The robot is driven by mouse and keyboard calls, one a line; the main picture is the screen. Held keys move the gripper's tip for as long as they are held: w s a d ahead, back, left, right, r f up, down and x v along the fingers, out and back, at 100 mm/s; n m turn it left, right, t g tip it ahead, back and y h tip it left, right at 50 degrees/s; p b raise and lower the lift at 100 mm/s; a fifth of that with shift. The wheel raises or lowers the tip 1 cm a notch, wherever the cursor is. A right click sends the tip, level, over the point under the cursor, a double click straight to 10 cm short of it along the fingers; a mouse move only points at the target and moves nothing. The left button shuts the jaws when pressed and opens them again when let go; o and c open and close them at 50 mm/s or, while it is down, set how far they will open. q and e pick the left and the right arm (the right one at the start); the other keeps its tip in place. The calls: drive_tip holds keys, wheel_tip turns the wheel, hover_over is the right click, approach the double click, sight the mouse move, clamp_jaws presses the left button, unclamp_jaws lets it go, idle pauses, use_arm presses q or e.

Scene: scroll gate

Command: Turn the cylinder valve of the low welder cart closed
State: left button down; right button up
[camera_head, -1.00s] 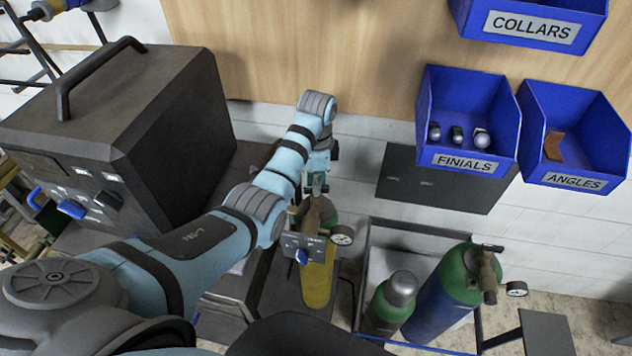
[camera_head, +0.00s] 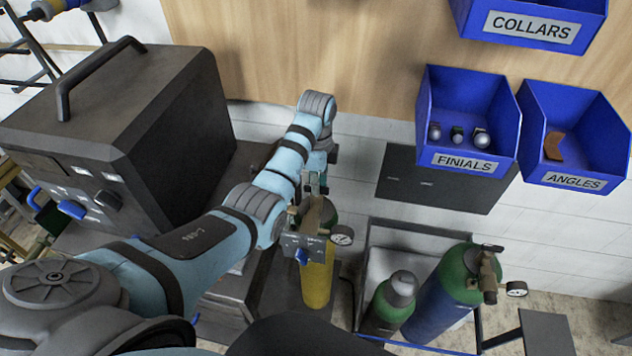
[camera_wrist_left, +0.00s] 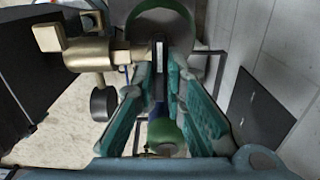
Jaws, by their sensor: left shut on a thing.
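The low cart's gas cylinder (camera_head: 316,282), yellow with a green shoulder, stands below my left forearm. Its brass valve (camera_head: 313,216) sits on top, with a round gauge (camera_head: 342,236) at the right. My left gripper (camera_head: 317,190) is at the valve, pointing down, its fingers partly hidden by my wrist. In the left wrist view, the brass valve body (camera_wrist_left: 90,52) lies left of the fingers, and the left gripper (camera_wrist_left: 160,72) is shut on a thin dark valve handle (camera_wrist_left: 158,52). The handle's exact angle is hard to tell. My right gripper is out of view.
A large dark welder box (camera_head: 120,120) stands at the left. A green cylinder (camera_head: 385,310) and a blue one (camera_head: 440,305) stand at the right, below blue bins (camera_head: 465,110) on the wall.

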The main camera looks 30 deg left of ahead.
use_arm(q)
drive_tip(key=c, duration=1.7)
unclamp_jaws()
drive_tip(key=shift+o, duration=0.2)
